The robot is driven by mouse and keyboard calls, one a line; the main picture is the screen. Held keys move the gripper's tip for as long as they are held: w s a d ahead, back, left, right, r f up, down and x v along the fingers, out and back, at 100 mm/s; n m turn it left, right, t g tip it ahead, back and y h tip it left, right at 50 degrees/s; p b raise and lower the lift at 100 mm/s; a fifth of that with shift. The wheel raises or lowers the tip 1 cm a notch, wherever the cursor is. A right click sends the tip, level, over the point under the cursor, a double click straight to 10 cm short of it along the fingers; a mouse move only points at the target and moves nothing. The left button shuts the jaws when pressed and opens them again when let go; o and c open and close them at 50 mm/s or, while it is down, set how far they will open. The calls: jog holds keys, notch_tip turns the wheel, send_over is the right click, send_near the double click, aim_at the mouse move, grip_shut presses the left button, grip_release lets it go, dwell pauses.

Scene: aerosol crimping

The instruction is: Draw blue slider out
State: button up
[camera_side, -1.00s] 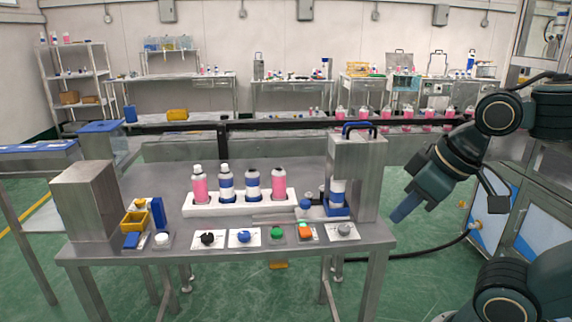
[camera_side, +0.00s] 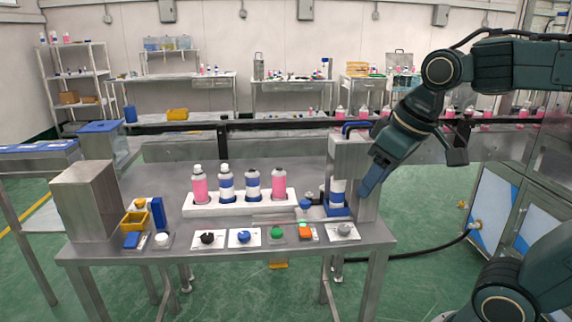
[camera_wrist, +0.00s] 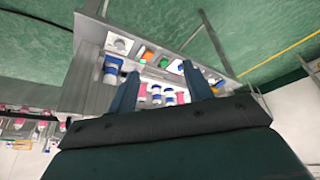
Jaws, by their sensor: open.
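The blue slider (camera_side: 337,209) is a low blue holder at the foot of the steel crimping machine (camera_side: 367,165) at the table's right end. A white can with a blue band (camera_side: 337,190) stands upright on it. My gripper (camera_side: 366,190) hangs at the machine's right side, tilted down to the left; I cannot tell whether it is in front of it or touching. In the wrist view my gripper (camera_wrist: 160,88) is open, with two blue fingers apart and nothing held. The can (camera_wrist: 112,65) shows left of the fingers there; the slider itself is hard to make out.
A white rack (camera_side: 240,203) with several pink and blue cans stands left of the machine. Small plates with black, blue (camera_side: 243,237), green (camera_side: 277,233) and orange parts line the front edge. A steel block (camera_side: 87,200) and yellow bins (camera_side: 134,222) are at the left.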

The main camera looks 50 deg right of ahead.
jog(key=w+d+r+g, duration=0.1)
jog(key=w+d+r, duration=0.15)
jog(key=w, duration=0.45)
jog(key=m+g, duration=0.1)
jog(key=g, duration=0.3)
send_over(306, 202)
notch_tip(306, 202, down, 9)
jog(key=shift+w+d, duration=0.1)
notch_tip(306, 202, down, 14)
jog(key=shift+r, duration=0.1)
jog(key=shift+c, duration=0.2)
grip_shut()
